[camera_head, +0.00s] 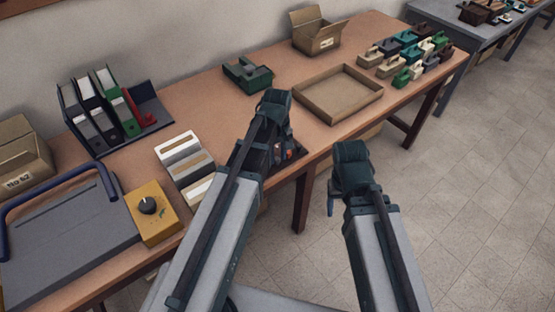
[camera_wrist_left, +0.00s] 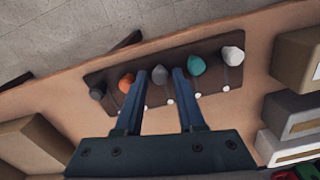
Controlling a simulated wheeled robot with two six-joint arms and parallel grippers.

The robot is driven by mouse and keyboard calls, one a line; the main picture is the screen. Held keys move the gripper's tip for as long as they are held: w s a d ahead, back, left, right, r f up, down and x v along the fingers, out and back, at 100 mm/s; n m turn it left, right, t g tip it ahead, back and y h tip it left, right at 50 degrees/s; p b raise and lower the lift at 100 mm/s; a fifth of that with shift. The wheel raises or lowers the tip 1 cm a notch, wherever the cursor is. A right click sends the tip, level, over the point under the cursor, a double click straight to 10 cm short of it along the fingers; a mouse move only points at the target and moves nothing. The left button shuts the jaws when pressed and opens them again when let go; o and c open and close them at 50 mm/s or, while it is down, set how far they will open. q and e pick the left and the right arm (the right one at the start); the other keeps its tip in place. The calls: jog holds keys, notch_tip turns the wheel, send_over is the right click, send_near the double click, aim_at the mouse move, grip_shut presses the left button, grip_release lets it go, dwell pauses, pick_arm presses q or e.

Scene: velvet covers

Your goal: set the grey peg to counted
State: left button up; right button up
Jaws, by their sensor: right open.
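A dark peg board (camera_wrist_left: 110,73) shows in the left wrist view with several pegs in a row. The mid-grey peg (camera_wrist_left: 159,73) is in the middle, between an orange peg (camera_wrist_left: 127,80) and a teal peg (camera_wrist_left: 196,65). A darker grey peg (camera_wrist_left: 97,90) and a white peg (camera_wrist_left: 232,55) are at the ends. My left gripper (camera_wrist_left: 160,76) is open, its fingertips on either side of the mid-grey peg; contact is not clear. In the head view my left arm hides most of the board (camera_head: 295,152). My right gripper (camera_head: 333,203) is open and empty off the table's front edge.
A yellow box with a knob (camera_head: 153,212) and pale boxes (camera_head: 183,160) stand left of the board. A shallow tray (camera_head: 340,92), a green holder (camera_head: 248,75) and an open carton (camera_head: 316,35) are right and behind. Bare table lies between.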

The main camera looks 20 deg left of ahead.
pick_arm(q)
grip_shut()
dwell(1.4)
